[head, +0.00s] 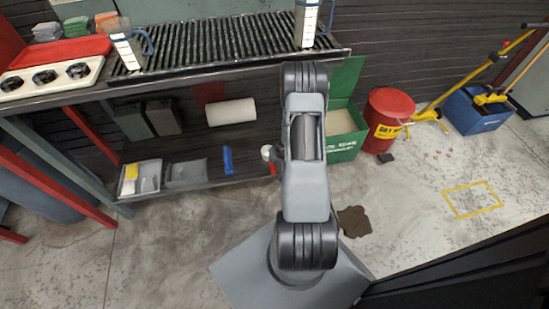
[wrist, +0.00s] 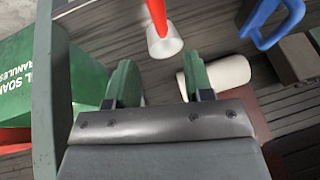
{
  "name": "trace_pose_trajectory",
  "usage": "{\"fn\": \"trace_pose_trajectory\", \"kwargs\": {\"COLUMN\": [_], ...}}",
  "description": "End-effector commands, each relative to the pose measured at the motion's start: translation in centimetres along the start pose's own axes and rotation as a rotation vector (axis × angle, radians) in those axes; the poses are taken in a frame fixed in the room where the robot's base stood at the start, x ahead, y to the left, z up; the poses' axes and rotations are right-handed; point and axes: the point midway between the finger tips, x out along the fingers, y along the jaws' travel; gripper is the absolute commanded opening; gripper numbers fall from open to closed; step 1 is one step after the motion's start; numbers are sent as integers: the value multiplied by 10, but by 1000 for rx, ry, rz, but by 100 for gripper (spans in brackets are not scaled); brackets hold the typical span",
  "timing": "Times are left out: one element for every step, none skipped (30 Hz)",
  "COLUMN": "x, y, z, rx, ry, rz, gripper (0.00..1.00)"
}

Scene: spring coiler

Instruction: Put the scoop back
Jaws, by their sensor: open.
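What looks like the scoop, a white cup with a red handle (wrist: 163,38), lies just beyond my fingertips in the wrist view, apart from them. In the head view its white part (head: 267,152) shows on the lower shelf, left of my arm, partly hidden by it. My gripper (wrist: 160,84) is open, with nothing between its two green fingers; in the head view my arm hides it. The green granules box (wrist: 22,80) is at the left of the wrist view. In the head view the box (head: 346,148) stands right of my arm, lid up, pale granules inside.
A white roll (head: 231,112) and a blue-handled tool (head: 228,160) lie on the lower shelf (head: 205,183). The slatted bench top (head: 215,42) is above it. A red drum (head: 388,118) stands right of the box.

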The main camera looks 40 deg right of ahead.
Motion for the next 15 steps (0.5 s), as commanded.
{"fn": "trace_pose_trajectory", "kwargs": {"x": [-6,-9,-14,-20,-26,-37,-46,-58,-75,-90,-105,-127,-143,-160,-181], "y": [-1,-1,-3,-5,-8,-13,-19,-24,-34,-43,-52,-65,-76,-87,-101], "z": [-2,-4,-7,-11,-16,-25,-32,-39,-48,-54,-60,-64,-65,-66,-64], "rx": [-2,-5,-14,-23,-35,-54,-72,-90,-117,-136,-154,-179,-195,-211,-230], "ry": [2,3,6,10,13,20,25,30,35,37,38,38,33,28,21], "rz": [2,6,15,25,39,63,83,107,140,164,189,217,233,246,259], "gripper": [48,48,48,48,48,48,48,48,48,48,48,48,48,48,48]}}
